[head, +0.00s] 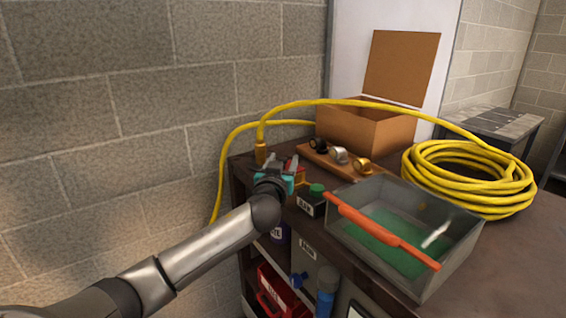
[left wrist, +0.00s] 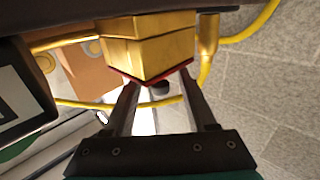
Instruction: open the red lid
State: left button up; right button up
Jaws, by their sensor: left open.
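The red lid (left wrist: 150,81) shows in the left wrist view as a thin red edge along a gold-yellow box (left wrist: 140,45). In the head view, a small part of the yellow box (head: 301,179) shows beside my left gripper (head: 279,165), at the shelf's back left corner; the rest is hidden behind the gripper. My left gripper is open. In the left wrist view its two fingertips (left wrist: 160,80) are apart, at either side of the red edge and close to it. I cannot tell whether they touch it. My right gripper is not in view.
A black box with green cap (head: 312,202) stands close by on the right. A grey metal tray (head: 455,250) carries an orange bar (head: 380,229). A yellow hose coil (head: 470,180) and open cardboard box (head: 368,132) stand behind. The hose arches above the gripper. A block wall (head: 120,110) is left.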

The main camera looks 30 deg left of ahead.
pick_arm(q)
grip_shut()
dwell(0.3)
dwell(1.1)
